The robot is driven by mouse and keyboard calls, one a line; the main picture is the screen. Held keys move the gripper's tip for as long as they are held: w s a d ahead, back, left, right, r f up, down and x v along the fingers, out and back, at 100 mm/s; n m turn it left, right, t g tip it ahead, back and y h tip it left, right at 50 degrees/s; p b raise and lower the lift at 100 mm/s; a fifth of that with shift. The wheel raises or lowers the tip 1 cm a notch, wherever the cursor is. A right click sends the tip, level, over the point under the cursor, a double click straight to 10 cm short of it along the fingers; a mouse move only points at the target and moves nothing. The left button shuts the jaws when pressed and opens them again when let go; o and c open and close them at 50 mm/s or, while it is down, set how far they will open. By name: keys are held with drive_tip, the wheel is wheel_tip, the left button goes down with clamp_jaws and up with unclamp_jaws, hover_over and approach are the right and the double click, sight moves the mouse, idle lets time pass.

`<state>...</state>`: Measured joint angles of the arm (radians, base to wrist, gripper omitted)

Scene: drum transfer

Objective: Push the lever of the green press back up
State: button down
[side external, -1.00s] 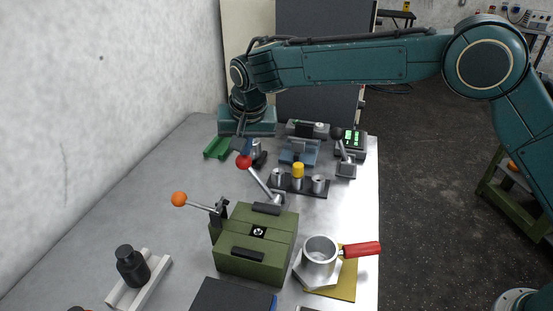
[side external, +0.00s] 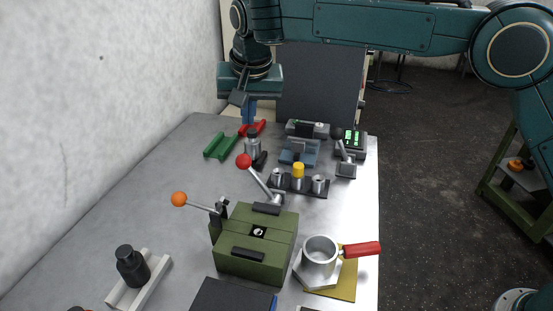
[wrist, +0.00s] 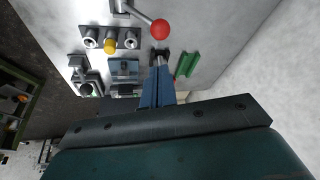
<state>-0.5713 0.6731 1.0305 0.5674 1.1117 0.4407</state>
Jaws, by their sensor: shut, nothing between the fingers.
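The green press (side external: 255,245) is a squat block with black pads on top, at the front middle of the table. A lever with an orange ball (side external: 179,199) reaches left from a dark bracket at its back left corner, tilted slightly up. A second lever with a red ball (side external: 244,160) slants up and left from a mount just behind the block; its ball also shows in the wrist view (wrist: 160,29). My gripper (side external: 248,117) is above the back of the table, behind the red ball and apart from both levers. Its blue fingers (wrist: 157,76) are shut and empty.
A silver jar with a dark cap (side external: 252,146), a green channel (side external: 220,146) and a red piece (side external: 256,126) stand near my gripper. A rack (side external: 313,187) with a yellow-topped pin is behind the press. A red-handled cup (side external: 320,257) stands at its right.

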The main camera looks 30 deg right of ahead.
drive_tip(key=shift+a+r, duration=0.35)
drive_tip(key=shift+r, duration=0.45)
drive_tip(key=shift+a+r, duration=0.35)
drive_tip(key=shift+r, duration=0.45)
drive_tip(key=shift+s+r, duration=0.1)
drive_tip(key=shift+r, duration=0.05)
drive_tip(key=s+d+r+n, duration=0.1)
drive_tip(key=s+d+r, duration=0.2)
drive_tip(key=s+d, duration=0.3)
drive_tip(key=s+d+r+n, duration=0.1)
drive_tip(key=s+d+r, duration=0.2)
drive_tip(key=d, duration=0.6)
drive_tip(key=s+d+r, duration=0.3)
drive_tip(key=s+d, duration=0.2)
drive_tip(key=d, duration=0.2)
drive_tip(key=s+d+f+n, duration=0.1)
drive_tip(key=s+f, duration=0.4)
drive_tip(key=s, duration=0.6)
drive_tip(key=s+d+f+n+t, duration=0.1)
drive_tip(key=s+d+f, duration=0.3)
drive_tip(key=s, duration=0.8)
wheel_tip(320, 180, down, 2)
drive_tip(key=shift+s+d+n+t+y, duration=0.2)
drive_tip(key=shift+n+t+y, duration=0.1)
drive_tip(key=shift+n+y, duration=0.1)
